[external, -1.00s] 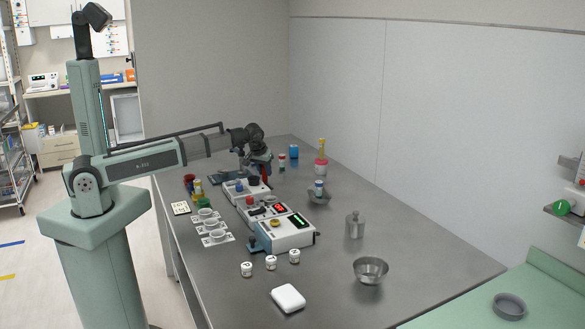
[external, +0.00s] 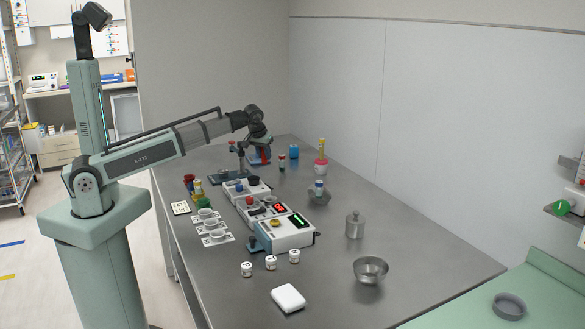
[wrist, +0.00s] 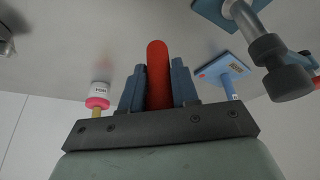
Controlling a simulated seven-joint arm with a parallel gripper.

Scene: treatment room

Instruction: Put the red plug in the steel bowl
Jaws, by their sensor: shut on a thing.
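The red plug (wrist: 158,75) stands between the two blue fingers of my gripper (wrist: 158,88), which is shut on it. In the external view my gripper (external: 261,152) is at the far end of the table, raised above the surface, and the plug shows only as a small red patch. The steel bowl (external: 370,271) stands on the near right part of the table, well away from my gripper, and looks empty.
Between them stand control boxes (external: 286,232), a small dish holding a bottle (external: 320,196) and a steel canister (external: 355,226). Small white jars (external: 271,263) and a white box (external: 288,298) are nearer. The right table edge is largely clear.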

